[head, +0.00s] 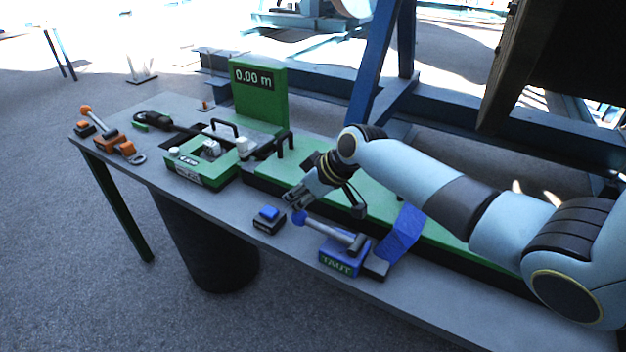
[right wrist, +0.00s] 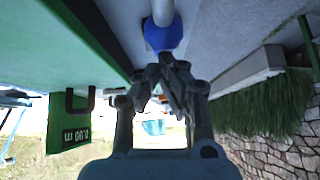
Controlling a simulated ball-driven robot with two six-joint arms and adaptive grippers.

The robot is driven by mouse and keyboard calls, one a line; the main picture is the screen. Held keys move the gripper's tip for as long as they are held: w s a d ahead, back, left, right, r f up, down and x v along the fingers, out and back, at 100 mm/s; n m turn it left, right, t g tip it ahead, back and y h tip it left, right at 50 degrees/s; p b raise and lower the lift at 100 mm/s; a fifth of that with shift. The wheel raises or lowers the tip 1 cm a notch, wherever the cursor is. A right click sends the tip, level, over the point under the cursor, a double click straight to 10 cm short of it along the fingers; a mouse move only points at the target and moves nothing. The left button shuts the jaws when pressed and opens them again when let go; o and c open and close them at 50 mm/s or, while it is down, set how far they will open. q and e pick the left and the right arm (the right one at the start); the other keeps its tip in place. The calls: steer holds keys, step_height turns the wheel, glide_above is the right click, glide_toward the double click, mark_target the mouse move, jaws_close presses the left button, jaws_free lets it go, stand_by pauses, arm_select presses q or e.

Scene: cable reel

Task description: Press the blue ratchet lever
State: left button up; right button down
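The blue ratchet lever has a blue ball knob (head: 298,217) on a grey shaft (head: 330,232). The shaft lies low and slants from its blue base (head: 340,259), labelled TAUT, up and left to the knob. My right gripper (head: 295,204) is just above and behind the knob, its fingers pointing left and down. In the right wrist view the knob (right wrist: 163,34) is right at the fingertips (right wrist: 170,66), which are drawn together with nothing between them. I cannot tell whether they touch the knob. My left gripper is out of view.
A black block with a blue button (head: 268,213) sits left of the knob. A green unit (head: 203,173) and a 0.00 m display (head: 257,90) stand farther left. A blue angled plate (head: 402,234) rises right of the lever base. An orange-knobbed lever (head: 97,121) is at the table's far left.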

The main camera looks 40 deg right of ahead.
steer(key=r+p, duration=0.4)
steer(key=r, duration=0.1)
steer(key=shift+w, duration=0.2)
steer(key=v, duration=0.9)
steer(key=shift+w+b, duration=0.15)
steer(key=shift+b, duration=0.3)
